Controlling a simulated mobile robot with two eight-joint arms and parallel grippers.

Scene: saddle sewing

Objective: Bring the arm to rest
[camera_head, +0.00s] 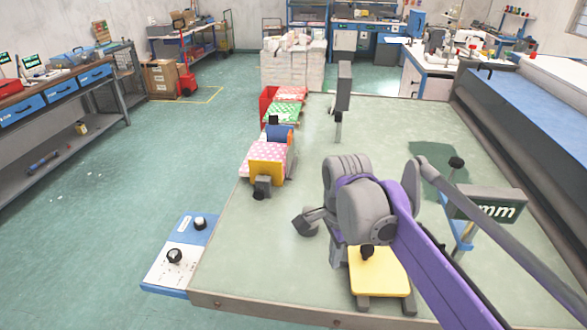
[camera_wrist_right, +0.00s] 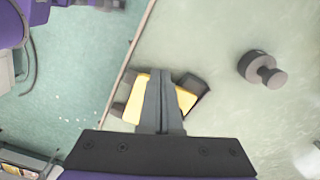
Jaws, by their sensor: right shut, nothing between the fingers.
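My right gripper (camera_wrist_right: 160,78) is shut and empty in the wrist view, its dark fingers together. A yellow piece with dark ends (camera_wrist_right: 187,99) shows behind the fingers, partly hidden by them. In the head view my purple and grey right arm comes in from the lower right and reaches over the front of the green-grey table (camera_head: 225,250). The arm's joints hide part of the table, and I cannot make out the fingertips there. My left gripper is not in view.
A yellow plate (camera_head: 380,280) with dark feet lies by the table's front edge. A sign on a blue stand (camera_head: 487,205) is at the right. Pink and green cloths (camera_head: 283,112) lie along the left edge. A grey post (camera_head: 338,125) stands farther back. The middle is largely clear.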

